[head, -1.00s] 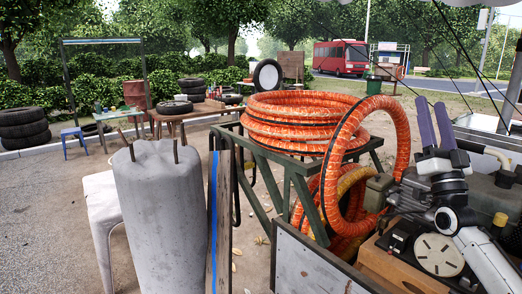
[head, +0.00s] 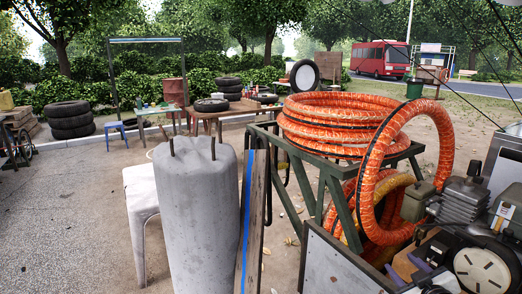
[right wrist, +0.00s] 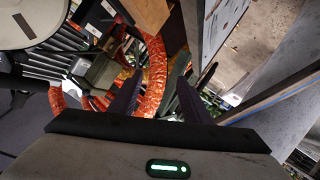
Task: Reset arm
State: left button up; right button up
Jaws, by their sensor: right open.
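My right gripper (head: 404,264) is low at the bottom right of the head view, with purple fingers in front of the compressor cart's machinery (head: 462,205). In the right wrist view its two fingers (right wrist: 160,78) stand apart with nothing between them. Orange hose (right wrist: 154,75) shows beyond the fingers; I cannot tell how far away it is. My left gripper is in neither view.
Orange hose coils (head: 345,112) lie on a green metal frame (head: 330,180), with one loop hanging on its right side. A concrete cylinder (head: 199,215) with upright rods stands left of it, beside a white stool (head: 140,195). Open paving lies at left.

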jog(key=s+a+f+g+y, duration=0.1)
jog(key=s+a+f+g, duration=0.1)
jog(key=s+a+f, duration=0.8)
jog(key=s+a+f+m+g+y, duration=0.1)
jog(key=s+a+f+g+y, duration=0.1)
jog(key=s+a+f, duration=0.7)
jog(key=s+a, duration=0.1)
jog(key=s, duration=0.6)
jog(key=shift+f+g+y, duration=0.3)
jog(key=shift+f, duration=0.05)
jog(key=shift+m+g+y, duration=0.3)
jog(key=shift+m+g, duration=0.2)
jog(key=shift+m, duration=0.2)
jog(key=s+a, duration=0.1)
jog(key=s, duration=0.1)
jog(key=s+a, duration=0.1)
jog(key=s, duration=0.2)
jog(key=s+a+f, duration=0.1)
jog(key=s+a, duration=0.1)
jog(key=s, duration=0.1)
jog(key=shift+s+f, duration=0.1)
jog(key=shift+s, duration=0.05)
jog(key=shift+c, duration=0.2)
